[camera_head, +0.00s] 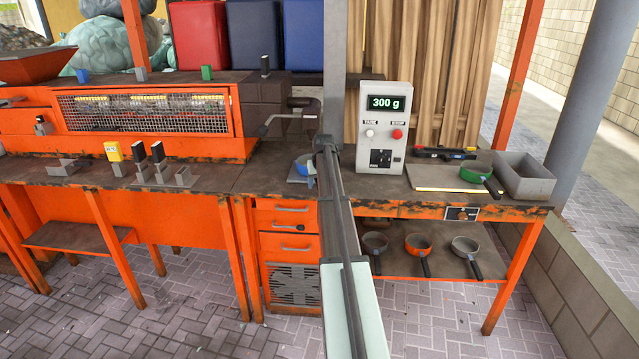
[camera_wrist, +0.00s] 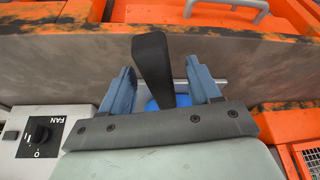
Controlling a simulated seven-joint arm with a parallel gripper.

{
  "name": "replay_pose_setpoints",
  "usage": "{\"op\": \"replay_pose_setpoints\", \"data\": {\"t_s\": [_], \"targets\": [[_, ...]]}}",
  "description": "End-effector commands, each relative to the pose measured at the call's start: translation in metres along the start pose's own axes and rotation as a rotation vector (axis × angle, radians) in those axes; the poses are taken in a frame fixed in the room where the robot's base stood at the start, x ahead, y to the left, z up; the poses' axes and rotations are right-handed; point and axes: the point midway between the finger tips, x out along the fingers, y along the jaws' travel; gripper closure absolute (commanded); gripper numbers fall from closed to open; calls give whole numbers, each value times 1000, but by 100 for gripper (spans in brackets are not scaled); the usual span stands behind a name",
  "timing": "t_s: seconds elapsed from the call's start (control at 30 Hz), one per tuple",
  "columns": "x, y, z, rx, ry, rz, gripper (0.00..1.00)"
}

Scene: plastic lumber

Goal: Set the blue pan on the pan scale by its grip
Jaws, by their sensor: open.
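The blue pan (camera_head: 303,163) sits on a small grey plate (camera_head: 292,180) at the bench's front edge in the camera_head view, partly hidden by my arm. In the camera_wrist view its black grip (camera_wrist: 152,65) stands up between the two blue-grey fingers of my gripper (camera_wrist: 160,68). The fingers are open, with a gap on both sides of the grip. Only a sliver of blue pan (camera_wrist: 158,104) shows behind my gripper's dark bar. A grey box (camera_head: 384,128) with a display reading 300 g stands on the bench to the right.
A green pan (camera_head: 477,172) lies on a board beside a grey bin (camera_head: 525,178). Several more pans, one orange (camera_head: 419,245), sit on the lower shelf. A grey clamp-like arm (camera_head: 285,117) stands behind the blue pan. Dark blocks (camera_head: 158,152) stand on the left bench.

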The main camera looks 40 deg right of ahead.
Motion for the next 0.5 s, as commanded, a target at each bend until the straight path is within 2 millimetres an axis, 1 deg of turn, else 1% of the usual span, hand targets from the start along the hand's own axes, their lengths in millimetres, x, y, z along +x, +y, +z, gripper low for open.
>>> {"op": "replay_pose_setpoints", "data": {"t_s": [0.17, 0.27, 0.37, 0.5], "targets": [[-5, 0, 0, 0, 0, 0, 38], [-16, 0, 0, 0, 2, 0, 38], [-31, 0, 1, 0, 2, 0, 38], [-59, 0, 1, 0, 3, 0, 38]]}}
